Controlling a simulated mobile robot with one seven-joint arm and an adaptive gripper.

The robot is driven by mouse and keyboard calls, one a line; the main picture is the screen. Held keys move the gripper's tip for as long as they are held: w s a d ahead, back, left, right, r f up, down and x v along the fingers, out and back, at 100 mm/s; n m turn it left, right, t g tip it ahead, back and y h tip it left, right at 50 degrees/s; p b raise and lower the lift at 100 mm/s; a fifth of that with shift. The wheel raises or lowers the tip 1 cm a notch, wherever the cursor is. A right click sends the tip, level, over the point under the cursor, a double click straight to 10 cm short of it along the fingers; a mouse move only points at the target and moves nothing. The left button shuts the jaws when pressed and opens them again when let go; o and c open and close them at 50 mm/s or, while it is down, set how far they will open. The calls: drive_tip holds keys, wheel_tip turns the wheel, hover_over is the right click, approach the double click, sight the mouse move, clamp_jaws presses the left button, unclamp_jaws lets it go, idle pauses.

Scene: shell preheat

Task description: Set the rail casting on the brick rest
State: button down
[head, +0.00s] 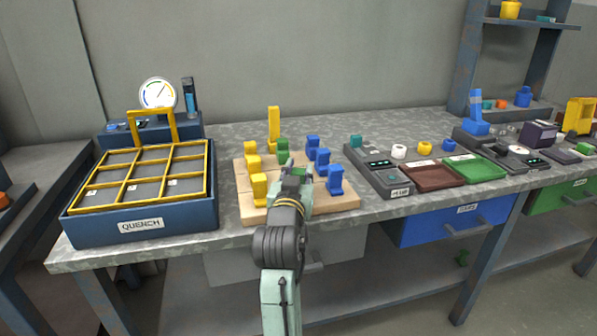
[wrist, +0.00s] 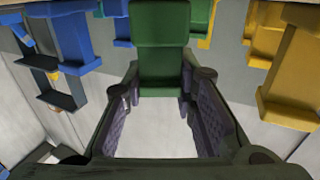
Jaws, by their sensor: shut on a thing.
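My gripper (head: 292,172) is over the tan block-like base (head: 250,208), in the middle of the bench. In the wrist view, my gripper (wrist: 160,85) has its two fingers on either side of a green casting (wrist: 160,45), closed on it. The green casting shows just beyond the gripper in the head view (head: 283,147), partly hidden by it. Whether its underside touches the base cannot be told. Yellow castings (head: 259,189) stand along the left of the base and blue castings (head: 335,180) along its right. No label shows which is the rail casting.
A blue quench tank (head: 140,226) with a yellow grid stands close on the left. A tall yellow piece (head: 273,126) rises behind the base. A dark grey device (head: 377,170), a brown tray (head: 432,178) and a green tray (head: 476,169) stand to the right.

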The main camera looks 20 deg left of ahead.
drive_tip(key=c, duration=1.3)
unclamp_jaws()
drive_tip(key=shift+f, duration=0.1)
drive_tip(key=shift+s+r, duration=0.1)
drive_tip(key=shift+r, duration=0.1)
drive_tip(key=p+v, duration=1.1)
drive_tip(key=p, duration=0.1)
drive_tip(key=shift+s+p, duration=0.35)
drive_tip(key=shift+s, duration=0.05)
